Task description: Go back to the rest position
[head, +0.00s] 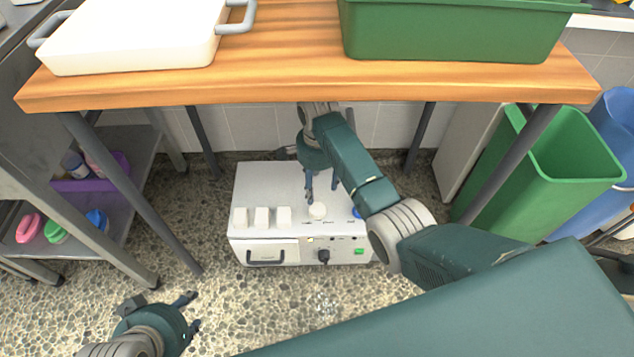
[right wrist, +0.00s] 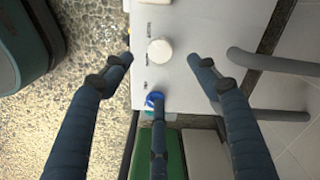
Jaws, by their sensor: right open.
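My right gripper (head: 321,190) reaches down under the wooden table, over the front right part of a white machine on the floor. It is open, with its fingers spread and nothing between them. A round white knob (head: 317,211) on the machine lies just below the fingers. In the right wrist view the white knob (right wrist: 160,51) shows between the spread fingers (right wrist: 160,70), with a blue knob (right wrist: 154,101) by the middle finger's tip. My left gripper (head: 192,311) is low at the bottom left over the pebbled floor, its fingers apart and empty.
The white machine (head: 265,190) has several white blocks and a front drawer. The wooden table (head: 290,50) above bears a white tray (head: 135,35) and a green crate (head: 450,30). Table legs stand on both sides. A green bin (head: 560,160) is at right, a shelf (head: 85,215) at left.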

